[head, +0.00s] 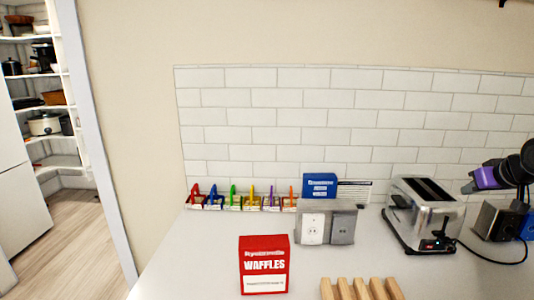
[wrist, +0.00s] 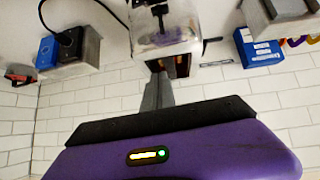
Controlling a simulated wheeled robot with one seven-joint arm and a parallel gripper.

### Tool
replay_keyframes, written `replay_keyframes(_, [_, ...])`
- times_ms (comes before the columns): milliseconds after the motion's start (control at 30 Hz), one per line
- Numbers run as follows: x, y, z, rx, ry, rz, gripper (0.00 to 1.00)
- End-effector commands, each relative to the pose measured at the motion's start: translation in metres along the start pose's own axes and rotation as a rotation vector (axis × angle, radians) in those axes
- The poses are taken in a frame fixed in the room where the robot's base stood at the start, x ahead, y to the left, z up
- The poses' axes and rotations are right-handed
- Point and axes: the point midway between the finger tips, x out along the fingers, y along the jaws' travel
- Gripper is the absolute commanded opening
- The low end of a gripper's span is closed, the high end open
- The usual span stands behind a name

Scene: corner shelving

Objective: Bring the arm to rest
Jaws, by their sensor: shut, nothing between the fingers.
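My gripper (head: 467,187) shows at the right edge of the head view, purple and black, in the air right of and above the toaster. In the wrist view my gripper (wrist: 157,92) has its grey fingers together with nothing between them. Its purple body fills the bottom of that view. The arm behind it is mostly cut off by the head view's right edge.
A chrome toaster (head: 424,220) stands on the white counter (head: 190,262); it also shows in the wrist view (wrist: 166,42). A red waffles box (head: 264,265), a wooden rack (head: 360,289), an outlet box (head: 313,228) and a blue box (head: 319,185) stand left of it. Shelves are far left.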

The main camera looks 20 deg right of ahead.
Motion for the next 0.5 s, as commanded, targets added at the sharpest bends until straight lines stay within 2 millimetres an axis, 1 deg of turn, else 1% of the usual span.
replay_keyframes(67, [0.004, -0.009, -0.011, 0.009, 0.102, -0.001, 0.00])
replay_keyframes(133, [0.006, -0.023, -0.021, 0.018, 0.197, -0.010, 0.00])
replay_keyframes(233, [0.011, -0.048, -0.028, 0.037, 0.316, -0.030, 0.00])
replay_keyframes(267, [0.011, -0.056, -0.028, 0.044, 0.351, -0.037, 0.00])
replay_keyframes(367, [0.014, -0.088, -0.026, 0.073, 0.463, -0.064, 0.00])
replay_keyframes(500, [0.012, -0.137, -0.011, 0.125, 0.604, -0.102, 0.00])
